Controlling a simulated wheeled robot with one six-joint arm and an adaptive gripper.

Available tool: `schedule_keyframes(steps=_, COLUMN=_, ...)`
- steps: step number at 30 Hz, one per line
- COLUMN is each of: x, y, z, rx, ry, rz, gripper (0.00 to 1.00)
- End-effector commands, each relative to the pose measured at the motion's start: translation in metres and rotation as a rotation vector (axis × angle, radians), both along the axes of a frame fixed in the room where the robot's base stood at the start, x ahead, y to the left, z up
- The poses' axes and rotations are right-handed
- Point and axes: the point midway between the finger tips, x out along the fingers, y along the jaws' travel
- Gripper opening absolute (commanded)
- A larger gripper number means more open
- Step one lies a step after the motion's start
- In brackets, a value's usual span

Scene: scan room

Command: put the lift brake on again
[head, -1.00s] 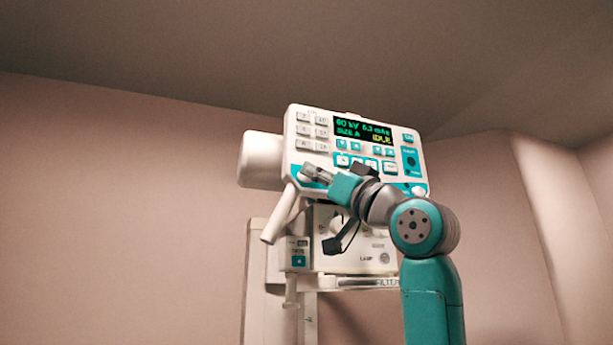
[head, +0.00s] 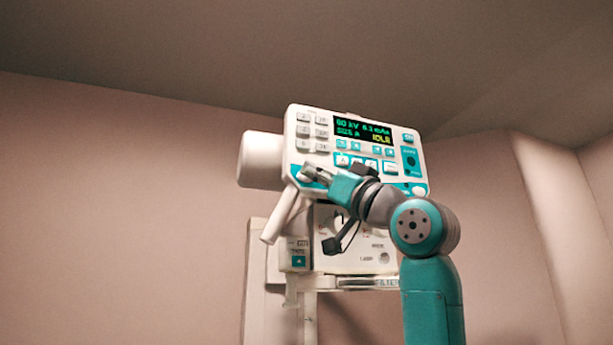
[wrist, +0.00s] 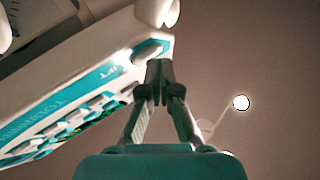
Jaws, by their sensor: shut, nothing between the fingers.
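The X-ray tube head's control panel (head: 350,120) faces me, its display reading IDLE. At its lower left corner is a teal patch, lettered "LIFT" in the wrist view (wrist: 118,73). A small pale lift brake switch (wrist: 146,53) sits on that patch. My gripper (head: 308,171) is at this corner, fingers shut and empty. In the wrist view my fingertips (wrist: 159,66) are right beside the switch; I cannot tell whether they touch it. In the head view my fingers cover the switch, and its position cannot be read.
A white handle (head: 281,215) slants down just below the corner. A white cylinder (head: 260,160) juts out on the panel's left. Below are the collimator box (head: 350,250) and a pale column (head: 256,285). Free air lies left and right of the unit.

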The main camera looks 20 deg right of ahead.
Motion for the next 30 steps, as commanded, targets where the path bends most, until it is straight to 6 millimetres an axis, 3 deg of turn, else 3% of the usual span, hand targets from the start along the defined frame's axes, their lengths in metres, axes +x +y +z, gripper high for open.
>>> schedule_keyframes(steps=17, x=-0.012, y=0.0, z=0.0, rx=0.0, ry=0.0, rz=0.0, gripper=0.0)
schedule_keyframes(steps=30, x=-0.047, y=0.0, z=0.0, rx=0.0, ry=-0.001, rz=-0.001, gripper=0.0)
